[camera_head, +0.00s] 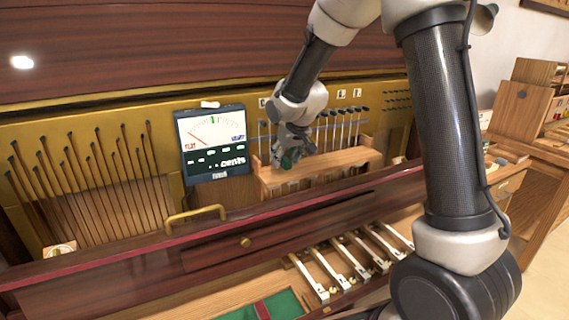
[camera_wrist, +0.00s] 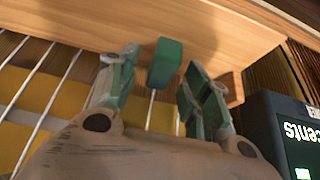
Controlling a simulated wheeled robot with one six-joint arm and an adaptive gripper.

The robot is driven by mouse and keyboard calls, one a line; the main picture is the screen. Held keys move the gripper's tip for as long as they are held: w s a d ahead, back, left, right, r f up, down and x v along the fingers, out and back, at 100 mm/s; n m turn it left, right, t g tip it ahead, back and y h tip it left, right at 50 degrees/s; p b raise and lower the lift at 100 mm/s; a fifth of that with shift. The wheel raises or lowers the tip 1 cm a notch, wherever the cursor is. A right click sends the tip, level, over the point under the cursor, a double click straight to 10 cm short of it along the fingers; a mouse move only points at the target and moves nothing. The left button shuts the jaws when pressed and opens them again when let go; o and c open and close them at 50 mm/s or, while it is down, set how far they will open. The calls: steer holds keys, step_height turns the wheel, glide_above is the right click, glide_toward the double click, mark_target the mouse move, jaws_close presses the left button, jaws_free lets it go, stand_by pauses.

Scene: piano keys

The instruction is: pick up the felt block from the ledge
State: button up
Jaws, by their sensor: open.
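The felt block (camera_wrist: 165,62) is a small dark green block at the edge of the pale wooden ledge (camera_wrist: 215,30) in the wrist view. My gripper (camera_wrist: 162,59) is open, with one green-padded finger on each side of the block and a visible gap on both sides. In the head view my gripper (camera_head: 290,157) is at the left end of the ledge (camera_head: 335,160). A green patch shows there, but I cannot tell block from finger pads.
A tuning meter (camera_head: 212,143) stands just left of my gripper; its dark case (camera_wrist: 280,125) is close on the right in the wrist view. Upright tools (camera_head: 340,125) stand behind the ledge. A dark red wooden rail (camera_head: 120,258) and several piano keys (camera_head: 345,262) lie in front.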

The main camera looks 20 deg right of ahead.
steer(key=c, duration=0.9)
steer(key=shift+o, duration=0.2)
